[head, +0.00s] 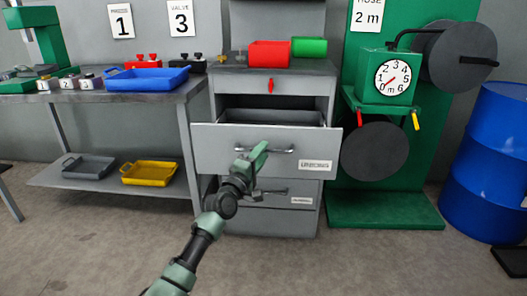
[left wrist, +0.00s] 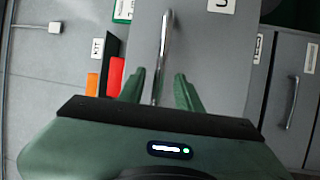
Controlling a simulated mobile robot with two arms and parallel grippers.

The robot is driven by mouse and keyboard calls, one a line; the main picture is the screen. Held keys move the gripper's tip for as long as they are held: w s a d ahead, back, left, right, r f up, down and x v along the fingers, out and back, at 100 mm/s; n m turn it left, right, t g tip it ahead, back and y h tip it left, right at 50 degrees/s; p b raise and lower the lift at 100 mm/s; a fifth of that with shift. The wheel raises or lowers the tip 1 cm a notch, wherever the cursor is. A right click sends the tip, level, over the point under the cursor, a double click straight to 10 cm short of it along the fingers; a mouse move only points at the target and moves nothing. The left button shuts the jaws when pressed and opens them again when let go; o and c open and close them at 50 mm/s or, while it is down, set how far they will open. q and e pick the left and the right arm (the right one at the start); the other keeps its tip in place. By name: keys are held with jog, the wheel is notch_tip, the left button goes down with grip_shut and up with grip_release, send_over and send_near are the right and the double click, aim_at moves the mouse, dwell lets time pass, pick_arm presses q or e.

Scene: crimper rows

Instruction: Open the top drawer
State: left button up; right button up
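The grey cabinet (head: 230,84) stands in the middle of the head view. Its upper wide drawer (head: 219,147), labelled "UNIONS", is pulled out and its inside shows from above. A bar handle (head: 282,151) runs across its front, and it also shows in the left wrist view (left wrist: 163,45). My left gripper (head: 254,157) is at the left part of this handle. In the left wrist view its fingers (left wrist: 160,90) stand apart on both sides of the bar, with gaps visible. My right gripper is not in view.
A lower drawer (head: 300,192) with its own handle is below, behind the open drawer front. Red (head: 269,54) and green (head: 309,46) bins stand on the cabinet. A workbench (head: 130,98) is to the left, a green stand (head: 385,209) to the right. The floor in front is clear.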

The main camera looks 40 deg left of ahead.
pick_arm(q)
jog(key=a+v, duration=0.1)
jog(key=v, duration=0.5)
jog(key=shift+s+d+p, duration=0.2)
jog(key=shift+d+p, duration=0.2)
jog(key=shift+d, duration=0.05)
